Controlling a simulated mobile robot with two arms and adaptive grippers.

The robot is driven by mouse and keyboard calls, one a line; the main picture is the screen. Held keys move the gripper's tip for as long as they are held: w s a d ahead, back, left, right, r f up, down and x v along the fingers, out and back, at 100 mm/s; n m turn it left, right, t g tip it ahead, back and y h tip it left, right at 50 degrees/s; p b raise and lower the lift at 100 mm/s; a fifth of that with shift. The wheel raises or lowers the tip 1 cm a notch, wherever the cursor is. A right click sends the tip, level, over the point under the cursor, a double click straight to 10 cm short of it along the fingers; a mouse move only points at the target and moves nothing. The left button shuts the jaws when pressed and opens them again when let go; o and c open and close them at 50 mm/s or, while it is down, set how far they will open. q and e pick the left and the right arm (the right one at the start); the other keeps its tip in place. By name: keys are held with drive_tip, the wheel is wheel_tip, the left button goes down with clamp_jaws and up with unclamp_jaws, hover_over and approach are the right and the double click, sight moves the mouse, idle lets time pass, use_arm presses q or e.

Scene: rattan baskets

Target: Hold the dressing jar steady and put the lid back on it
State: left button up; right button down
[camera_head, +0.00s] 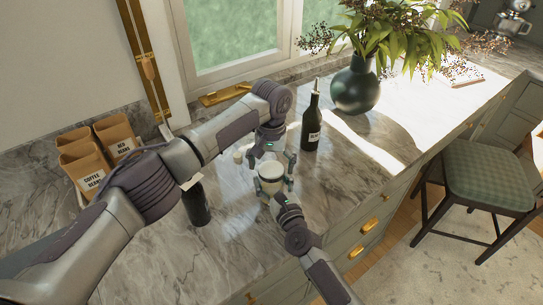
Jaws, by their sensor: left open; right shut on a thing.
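The dressing jar (270,184) is a small pale jar on the marble counter, near the middle of the camera_head view. Its top is a pale round disc (270,170); I cannot tell whether this is the lid or the jar's mouth. My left gripper (270,161) comes down from behind and above, its fingers open and spread on both sides of the jar's top. My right gripper (275,187) comes from the front and is shut on the jar's body. The fingers partly hide the jar's sides.
A dark bottle (311,124) stands behind right of the jar, and a black cylinder (196,205) stands left. Labelled tan bags (88,165) and a dark vase (355,88) with leaves are farther off. The counter in front left is clear.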

use_arm(q)
drive_tip(key=shift+f, duration=0.2)
drive_tip(key=c, duration=1.2)
drive_tip(key=m, duration=0.5)
drive_tip(key=o, duration=1.3)
wheel_tip(320, 180, up, 12)
drive_tip(key=shift+r, duration=0.1)
